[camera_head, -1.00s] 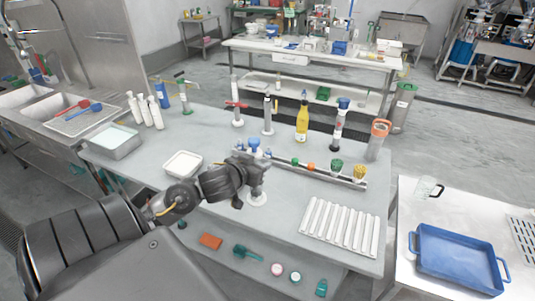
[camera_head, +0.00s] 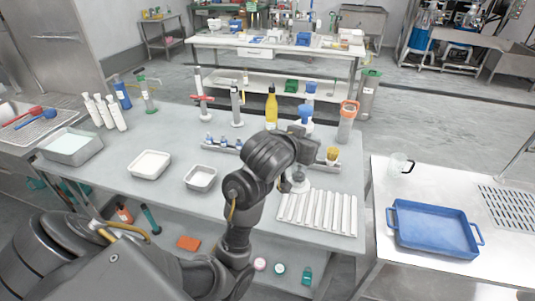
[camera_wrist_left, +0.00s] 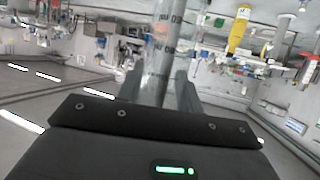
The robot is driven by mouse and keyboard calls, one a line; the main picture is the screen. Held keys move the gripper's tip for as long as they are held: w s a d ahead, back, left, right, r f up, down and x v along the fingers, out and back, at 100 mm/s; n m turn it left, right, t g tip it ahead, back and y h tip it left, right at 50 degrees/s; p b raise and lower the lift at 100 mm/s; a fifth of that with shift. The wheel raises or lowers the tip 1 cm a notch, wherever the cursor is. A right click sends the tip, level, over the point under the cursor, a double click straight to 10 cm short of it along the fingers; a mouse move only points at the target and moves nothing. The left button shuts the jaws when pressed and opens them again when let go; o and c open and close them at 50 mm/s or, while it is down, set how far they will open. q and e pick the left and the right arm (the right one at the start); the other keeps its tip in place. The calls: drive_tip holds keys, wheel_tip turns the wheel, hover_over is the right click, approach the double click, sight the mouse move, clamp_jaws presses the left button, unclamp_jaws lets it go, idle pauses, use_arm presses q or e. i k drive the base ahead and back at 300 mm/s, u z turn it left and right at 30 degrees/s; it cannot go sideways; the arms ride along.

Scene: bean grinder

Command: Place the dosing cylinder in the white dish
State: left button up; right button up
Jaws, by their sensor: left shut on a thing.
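My left gripper (camera_head: 304,152) is shut on the dosing cylinder, a clear tube with printed marks. The cylinder's blue top (camera_head: 305,114) shows above the gripper and its pale round foot (camera_head: 299,184) below. It looks upright, by the white ribbed rack; whether the foot touches the table I cannot tell. In the left wrist view the clear tube (camera_wrist_left: 162,55) stands between the fingers (camera_wrist_left: 162,95). The white dish (camera_head: 149,164) lies on the left of the table, well left of the gripper, and looks empty. My right gripper is not in view.
A small metal tray (camera_head: 200,177) lies between the white dish and my arm. A white ribbed rack (camera_head: 318,213) lies at the front right. A holder with small bottles (camera_head: 222,146) and several cylinders stand behind. A bin (camera_head: 70,146) stands left of the dish.

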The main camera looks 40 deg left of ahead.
sight(152, 167)
drive_tip(key=k, duration=0.6)
drive_tip(key=u, duration=0.35)
drive_tip(key=i, duration=0.65)
drive_tip(key=u, duration=0.7)
drive_tip(key=i, duration=0.8)
drive_tip(key=u, duration=0.15)
